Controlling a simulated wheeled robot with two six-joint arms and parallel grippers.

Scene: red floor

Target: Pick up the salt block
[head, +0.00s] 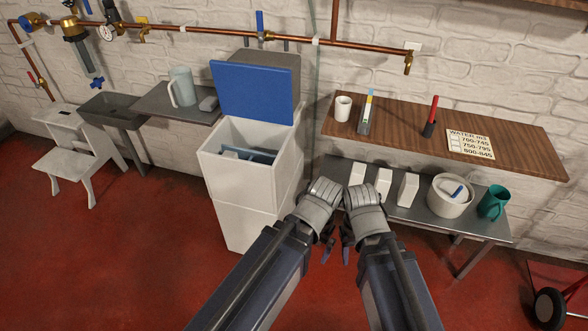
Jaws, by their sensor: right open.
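Three white blocks stand upright in a row on the metal table: a left block (357,173), a middle block (384,182) and a right block (408,188). Nothing on them shows which is the salt block. My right gripper (346,245) is open and empty, pointing down in front of the table's left end. My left gripper (327,247) hangs close beside it on the left; its jaws are too small and dark to read. Both grippers are apart from the blocks.
A white bowl (441,202) and a green mug (494,203) stand right of the blocks on the metal table (470,228). A wooden shelf (400,121) hangs above it. A white cabinet (226,182) with a raised blue lid (250,92) stands left of my grippers.

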